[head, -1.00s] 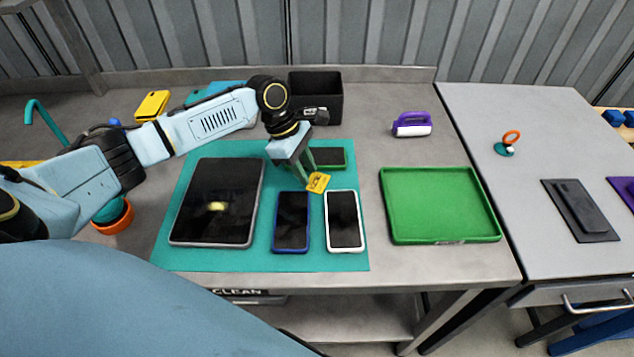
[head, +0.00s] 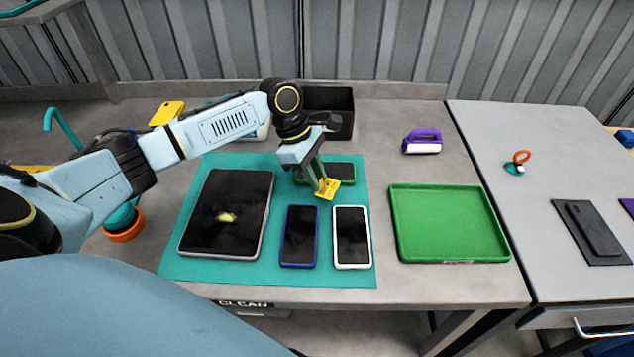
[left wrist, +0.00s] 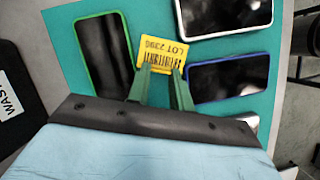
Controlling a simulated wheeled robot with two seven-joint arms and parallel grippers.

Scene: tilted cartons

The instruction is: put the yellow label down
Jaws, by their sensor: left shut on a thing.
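The yellow label (head: 327,189) is in my left gripper (head: 321,184), which is shut on its edge above the teal mat (head: 190,262). In the left wrist view the label (left wrist: 164,45) shows print reading "LOT 2390" and a barcode, between the green fingertips (left wrist: 163,73). The green-edged phone (head: 341,172) lies behind the label in the head view, partly hidden by the gripper. The blue-edged phone (head: 299,236) and the white-edged phone (head: 351,237) lie in front of it. Whether the label touches the mat is unclear. My right gripper is not in view.
A large dark tablet (head: 228,213) lies on the mat's left part. An empty green tray (head: 449,223) stands to the right, and a black bin (head: 340,103) behind. A purple-handled roller (head: 422,141) lies at the back right. Bare bench lies between mat and tray.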

